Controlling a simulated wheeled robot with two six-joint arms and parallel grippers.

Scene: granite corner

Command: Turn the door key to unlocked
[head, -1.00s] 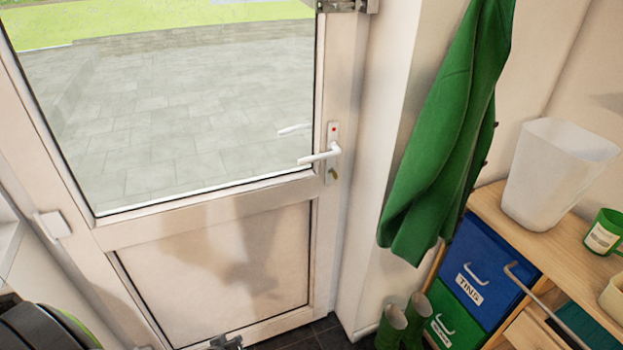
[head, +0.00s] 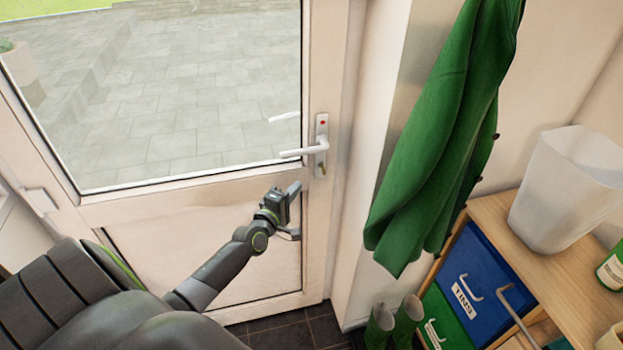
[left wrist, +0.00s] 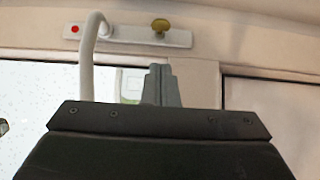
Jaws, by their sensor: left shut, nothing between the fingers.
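A small brass key (head: 321,170) sits low on the white lock plate (head: 322,131) of the glazed door. A red mark (head: 322,123) shows at the plate's top, and the white lever handle (head: 302,152) points left. In the left wrist view the key (left wrist: 160,25) is near the right end of the plate, with the red mark (left wrist: 75,29) at the left end. My left gripper (head: 295,188) is shut and empty, below the handle and left of the key, apart from both. Its fingers (left wrist: 160,72) point toward the key. My right gripper is out of view.
A green coat (head: 436,140) hangs on the wall right of the door, above green boots (head: 406,318). A wooden shelf (head: 490,212) with a white bin (head: 563,190) and blue and green drawers stands at the right.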

